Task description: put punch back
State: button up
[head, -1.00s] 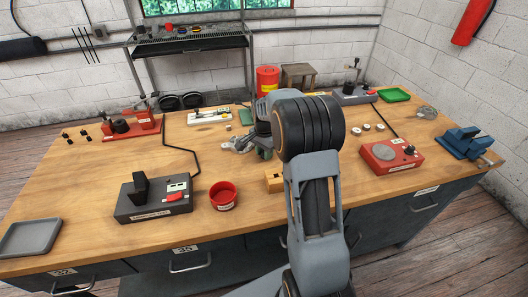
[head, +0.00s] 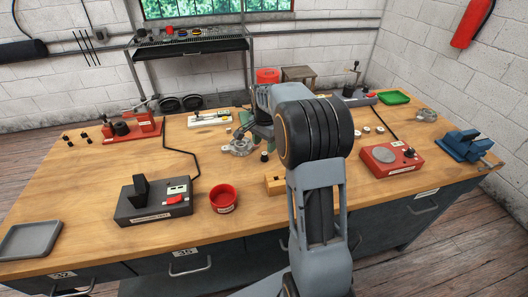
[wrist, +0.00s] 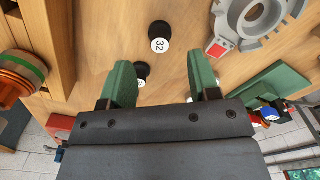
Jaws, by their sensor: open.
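My gripper (wrist: 161,82) is open, with its two green-padded fingers apart and nothing clamped between them. In the wrist view, a short black round piece with a white top marked 32 (wrist: 159,45) stands on the wood beyond the fingertips. A second dark piece with a pale top (wrist: 141,82) shows beside the left finger, partly hidden. In the head view a small black piece (head: 264,157) stands near the gripper, whose fingers are mostly hidden by my arm. I cannot tell for certain which piece is the punch. A wooden block (head: 274,186) sits nearer the front.
A grey metal housing (wrist: 250,25) lies close to the gripper's right in the wrist view. A red cup (head: 223,199) and black device (head: 152,204) stand front left. A red device (head: 391,160) and blue vise (head: 464,146) are right. The left-centre wood is clear.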

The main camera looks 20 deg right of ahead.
aim_at(264, 153)
notch_tip(264, 153, up, 6)
jog(key=s+a+r+n+t, duration=0.1)
jog(key=s+a+r+n, duration=0.2)
jog(key=s+a+n, duration=0.45)
jog(key=s+a+f+n+t, duration=0.1)
jog(key=s+a+f+n, duration=0.1)
jog(key=s, duration=0.5)
jog(key=s+a+f+n+t, duration=0.1)
jog(key=s+f+n, duration=0.1)
jog(key=s+n, duration=0.2)
jog(key=s, duration=0.3)
jog(key=shift+s+a+f+t, duration=0.2)
jog(key=shift+s+a+t, duration=0.1)
jog(key=shift+s+a, duration=0.05)
jog(key=shift+r+p, duration=0.8)
jog(key=shift+r, duration=0.1)
